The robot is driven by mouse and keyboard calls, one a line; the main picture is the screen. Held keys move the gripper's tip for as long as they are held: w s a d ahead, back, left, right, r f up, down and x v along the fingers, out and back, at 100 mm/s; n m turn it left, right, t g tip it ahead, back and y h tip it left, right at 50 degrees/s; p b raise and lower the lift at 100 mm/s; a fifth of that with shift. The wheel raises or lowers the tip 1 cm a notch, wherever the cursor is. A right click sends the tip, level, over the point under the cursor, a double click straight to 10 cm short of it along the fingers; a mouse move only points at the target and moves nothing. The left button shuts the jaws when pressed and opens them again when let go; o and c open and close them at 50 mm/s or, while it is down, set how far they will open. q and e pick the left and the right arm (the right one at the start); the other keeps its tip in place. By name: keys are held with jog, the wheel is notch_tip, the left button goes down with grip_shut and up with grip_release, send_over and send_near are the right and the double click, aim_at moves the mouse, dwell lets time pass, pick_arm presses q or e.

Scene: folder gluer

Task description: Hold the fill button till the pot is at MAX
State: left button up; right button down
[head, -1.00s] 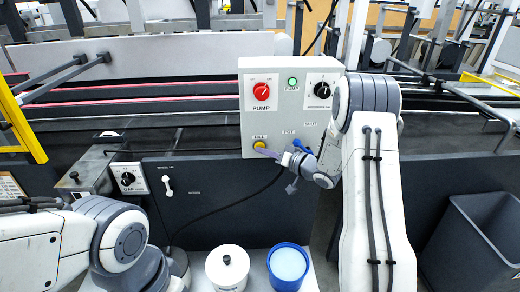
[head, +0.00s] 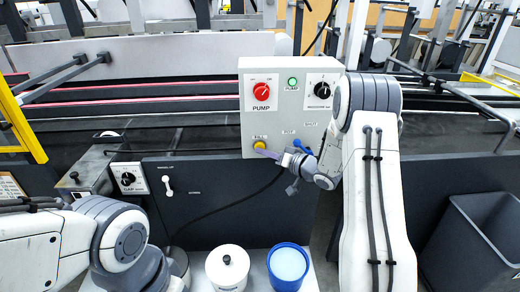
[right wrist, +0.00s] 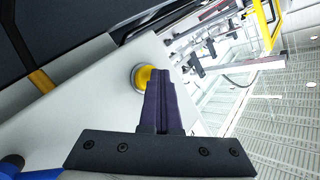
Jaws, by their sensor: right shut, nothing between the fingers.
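The yellow fill button (head: 259,146) sits at the lower left of the grey control box, under the label FILL. My right gripper (head: 263,153) is shut and empty, its purple fingertips at the button's lower edge. In the right wrist view the shut fingers (right wrist: 162,75) overlap the right side of the yellow button (right wrist: 143,76). I cannot tell whether they touch or press it. A blue valve handle (head: 303,149) is by the POT and SHUT labels, partly behind my right wrist. I cannot make out a pot level or MAX mark. My left gripper is out of view.
The control box (head: 247,105) also carries a red pump knob (head: 262,90), a green lamp (head: 292,81) and a black pressure knob (head: 322,90). Below stand a white lidded container (head: 227,268) and a blue tub (head: 288,268). A grey bin (head: 480,235) is at right.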

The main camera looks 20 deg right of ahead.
jog(key=shift+s+a, duration=0.2)
jog(key=shift+s, duration=0.5)
jog(key=s, duration=0.2)
jog(key=s+a, duration=0.1)
jog(key=s, duration=0.1)
jog(key=shift+s+a, duration=0.2)
jog(key=shift+s, duration=0.2)
